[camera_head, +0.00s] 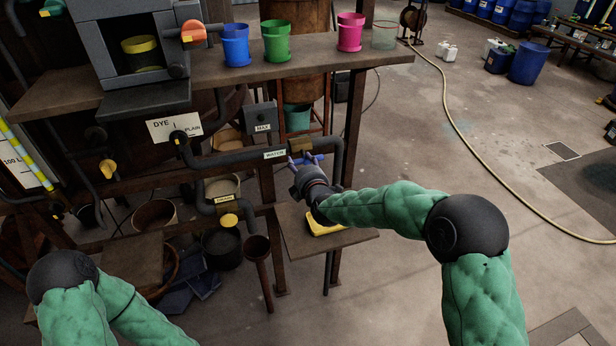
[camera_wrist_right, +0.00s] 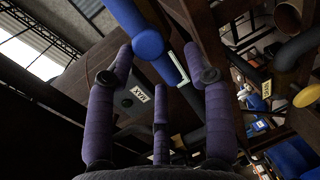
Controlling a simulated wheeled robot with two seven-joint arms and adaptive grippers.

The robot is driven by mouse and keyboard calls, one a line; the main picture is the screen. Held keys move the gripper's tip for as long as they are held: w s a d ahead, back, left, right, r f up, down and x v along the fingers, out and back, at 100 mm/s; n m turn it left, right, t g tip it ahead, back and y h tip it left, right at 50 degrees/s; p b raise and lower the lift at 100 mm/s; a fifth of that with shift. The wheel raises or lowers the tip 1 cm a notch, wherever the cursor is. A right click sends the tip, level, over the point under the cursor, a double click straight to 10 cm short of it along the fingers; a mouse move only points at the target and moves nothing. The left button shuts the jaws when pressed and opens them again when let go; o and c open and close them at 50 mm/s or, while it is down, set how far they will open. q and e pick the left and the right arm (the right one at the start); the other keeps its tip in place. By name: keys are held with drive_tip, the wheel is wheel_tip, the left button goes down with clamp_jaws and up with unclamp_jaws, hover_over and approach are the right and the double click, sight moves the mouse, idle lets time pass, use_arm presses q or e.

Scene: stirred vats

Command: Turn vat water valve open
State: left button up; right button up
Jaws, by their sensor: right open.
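The water valve has a blue handle (camera_head: 305,161) on the pipe to the right of the WATER label (camera_head: 275,154). My right gripper (camera_head: 306,170) is at this handle, and its dark body hides part of the valve. In the right wrist view the blue handle (camera_wrist_right: 147,40) crosses the top, between the tips of the purple fingers of my right gripper (camera_wrist_right: 158,58). The fingers are spread open. I cannot tell whether a fingertip touches the handle. My left arm shows at the bottom left of the head view, but its gripper is out of sight.
Above the pipes, a wooden shelf (camera_head: 330,50) carries blue, green and pink cups. A MAX box (camera_head: 262,117) and a yellow drain valve (camera_head: 228,220) are nearby. A small low table (camera_head: 345,238) stands below my right gripper. Open floor lies to the right, crossed by a hose (camera_head: 470,135).

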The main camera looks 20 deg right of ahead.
drive_tip(key=s+r, duration=0.1)
drive_tip(key=s, duration=0.8)
drive_tip(key=shift+s+d+r, duration=0.15)
drive_tip(key=shift+r, duration=0.2)
drive_tip(key=shift+f, duration=0.1)
